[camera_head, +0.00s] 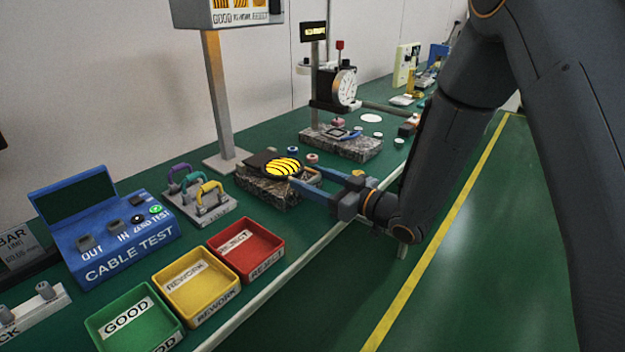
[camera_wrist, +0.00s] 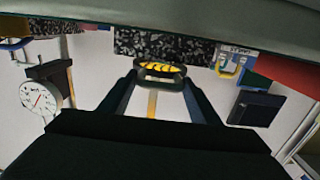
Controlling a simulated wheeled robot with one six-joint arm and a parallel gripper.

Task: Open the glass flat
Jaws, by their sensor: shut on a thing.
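The glass flat (camera_head: 283,167) is a round disc with yellow and black stripes in a dark frame. It lies on a speckled granite block (camera_head: 262,190) in the head view. In the wrist view the striped disc (camera_wrist: 160,66) shows in a dark rounded rim just past my fingertips. My gripper (camera_head: 307,176) reaches in from the right, with its fingers at the near right edge of the flat. In the wrist view my gripper (camera_wrist: 160,80) has its two fingers either side of the rim, shut on it. The exact contact is partly hidden.
A dial gauge stand (camera_head: 343,88) on another granite block stands behind. A post (camera_head: 217,95) with a sign rises at the back left. Red (camera_head: 245,249), yellow (camera_head: 196,283) and green (camera_head: 134,318) trays and a blue cable tester (camera_head: 100,225) lie to the left.

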